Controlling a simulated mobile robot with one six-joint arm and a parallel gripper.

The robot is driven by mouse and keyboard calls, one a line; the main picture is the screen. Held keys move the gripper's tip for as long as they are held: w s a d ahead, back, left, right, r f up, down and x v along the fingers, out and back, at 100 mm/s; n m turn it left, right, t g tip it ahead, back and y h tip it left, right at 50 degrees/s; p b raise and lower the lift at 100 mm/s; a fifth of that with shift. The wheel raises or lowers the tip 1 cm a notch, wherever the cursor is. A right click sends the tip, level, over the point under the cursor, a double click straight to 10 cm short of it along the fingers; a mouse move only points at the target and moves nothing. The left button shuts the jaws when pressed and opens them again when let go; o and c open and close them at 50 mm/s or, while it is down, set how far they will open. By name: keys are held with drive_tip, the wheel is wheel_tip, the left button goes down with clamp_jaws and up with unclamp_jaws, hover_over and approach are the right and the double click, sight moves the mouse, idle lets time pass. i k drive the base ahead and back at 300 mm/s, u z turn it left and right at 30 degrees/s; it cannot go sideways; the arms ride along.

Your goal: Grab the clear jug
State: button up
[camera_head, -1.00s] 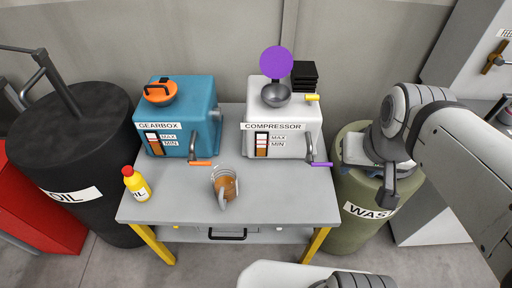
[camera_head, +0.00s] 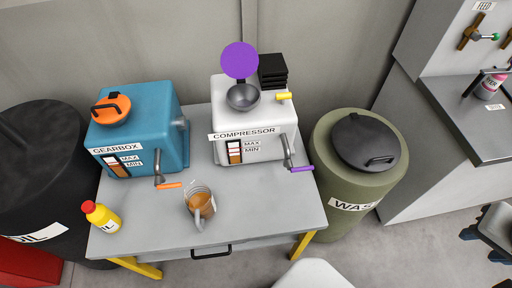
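The clear jug (camera_head: 201,204) stands upright on the front middle of the grey table (camera_head: 260,209). It is see-through, holds brown liquid, and its handle faces the front. Part of what looks like my gripper (camera_head: 482,244) shows at the lower right edge, cut off by the frame. Its two dark fingers are apart with nothing seen between them. It is far to the right of the jug and does not touch it.
A yellow oil bottle (camera_head: 102,218) stands left of the jug. The blue gearbox (camera_head: 150,120) and white compressor (camera_head: 245,130) stand behind it, their crank handles near it. A lidded green waste barrel (camera_head: 335,180) is right of the table; a dark oil barrel (camera_head: 40,165) is left.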

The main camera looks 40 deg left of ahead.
sight(197, 197)
drive_tip(key=z, duration=0.55)
drive_tip(key=k, duration=2.85)
drive_tip(key=u, duration=1.1)
drive_tip(key=i, duration=0.95)
drive_tip(key=u, duration=0.05)
